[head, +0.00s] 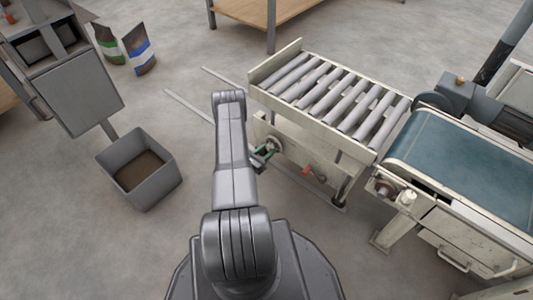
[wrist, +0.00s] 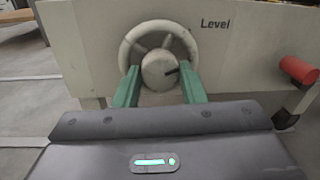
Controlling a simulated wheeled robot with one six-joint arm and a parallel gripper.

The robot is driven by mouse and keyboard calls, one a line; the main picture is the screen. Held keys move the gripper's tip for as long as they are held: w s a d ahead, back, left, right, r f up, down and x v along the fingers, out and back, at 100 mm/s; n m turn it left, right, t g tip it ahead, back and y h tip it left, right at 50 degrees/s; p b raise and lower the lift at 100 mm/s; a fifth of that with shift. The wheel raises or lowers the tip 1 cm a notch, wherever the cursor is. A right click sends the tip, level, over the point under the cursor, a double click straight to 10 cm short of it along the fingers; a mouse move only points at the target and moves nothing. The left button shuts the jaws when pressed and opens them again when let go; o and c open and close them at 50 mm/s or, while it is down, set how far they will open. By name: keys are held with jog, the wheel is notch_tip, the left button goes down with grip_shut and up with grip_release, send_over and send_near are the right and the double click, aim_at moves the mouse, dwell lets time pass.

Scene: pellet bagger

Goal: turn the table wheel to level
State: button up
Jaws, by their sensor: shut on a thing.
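The table wheel (wrist: 159,27) is a pale spoked handwheel with a round hub (wrist: 159,70) on the cream side panel of the roller table. In the wrist view the word "Level" (wrist: 215,23) is printed right of the wheel, and a dark pointer shows on the hub's right side. My gripper (wrist: 158,76) has green fingers, one on each side of the hub, shut on it. In the head view the wheel (head: 274,143) is small and partly hidden by my green fingers (head: 263,153). The roller table (head: 316,122) has grey rollers.
A red handle (wrist: 299,70) sticks out right of the wheel. A blue conveyor belt (head: 465,165) stands right of the roller table. A grey bin (head: 165,185) stands on the floor at left, with two bags (head: 139,50) behind. Open floor lies between bin and table.

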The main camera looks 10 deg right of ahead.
jog(key=shift+f+n+b, duration=0.1)
jog(key=shift+n+b, duration=1.2)
jog(key=shift+n, duration=0.6)
jog(key=o, duration=1)
jog(key=p+v, duration=0.3)
jog(key=v, duration=1)
jog(key=shift+s+a+f, duration=0.15)
jog(key=shift+s+a, duration=0.1)
jog(key=shift+a, duration=0.1)
jog(key=b+x, duration=0.3)
jog(key=x, duration=1.1)
jog(key=shift+s+a, duration=0.1)
